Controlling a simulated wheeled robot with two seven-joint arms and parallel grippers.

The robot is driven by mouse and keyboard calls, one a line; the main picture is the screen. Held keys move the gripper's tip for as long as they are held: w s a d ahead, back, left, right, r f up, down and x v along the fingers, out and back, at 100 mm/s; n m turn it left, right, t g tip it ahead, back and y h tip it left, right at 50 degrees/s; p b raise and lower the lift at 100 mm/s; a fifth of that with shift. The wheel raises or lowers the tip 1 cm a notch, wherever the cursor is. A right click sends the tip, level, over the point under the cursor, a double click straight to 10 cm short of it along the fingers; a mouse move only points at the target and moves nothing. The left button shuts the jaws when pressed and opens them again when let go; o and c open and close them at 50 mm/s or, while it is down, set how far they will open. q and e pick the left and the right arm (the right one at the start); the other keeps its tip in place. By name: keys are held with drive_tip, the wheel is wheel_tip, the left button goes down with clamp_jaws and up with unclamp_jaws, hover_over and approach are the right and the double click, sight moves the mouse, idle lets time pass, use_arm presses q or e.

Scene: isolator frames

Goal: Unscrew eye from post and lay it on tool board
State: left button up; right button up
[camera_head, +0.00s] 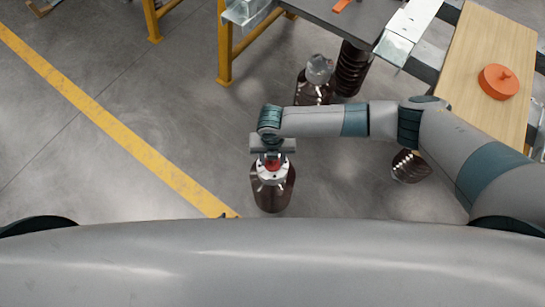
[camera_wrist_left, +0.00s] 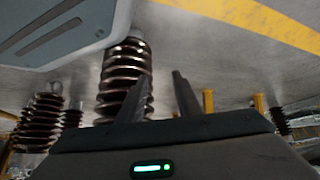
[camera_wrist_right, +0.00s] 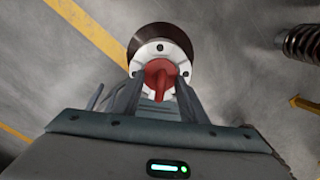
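The red eye (camera_head: 272,164) sits on the pale metal cap of a brown ribbed post (camera_head: 272,192), upright on the floor in the head view. In the right wrist view the eye (camera_wrist_right: 158,74) shows between the fingers of my right gripper (camera_wrist_right: 158,84). Those fingers are apart, one on each side of the eye, and I see no firm contact. My left gripper (camera_wrist_left: 158,78) is open and empty in the left wrist view; the head view does not show it. A wooden board (camera_head: 480,45), perhaps the tool board, lies at the upper right.
Other brown ribbed posts (camera_head: 353,68) stand near the grey table (camera_head: 345,22) on yellow legs. A yellow line (camera_head: 110,120) crosses the floor. Open floor lies left of the post.

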use_arm(q)
drive_tip(key=shift+a+f, duration=0.15)
use_arm(e)
drive_tip(key=shift+w, duration=0.1)
drive_tip(key=shift+r, duration=0.5)
wheel_tip(320, 180, up, 7)
drive_tip(key=shift+f, duration=0.2)
use_arm(q)
drive_tip(key=shift+w+a+f+g+b, duration=0.15)
drive_tip(key=shift+a+f+g+b, duration=0.15)
drive_tip(key=shift+a+b, duration=0.1)
use_arm(e)
wheel_tip(320, 180, up, 10)
drive_tip(key=shift+f, duration=0.15)
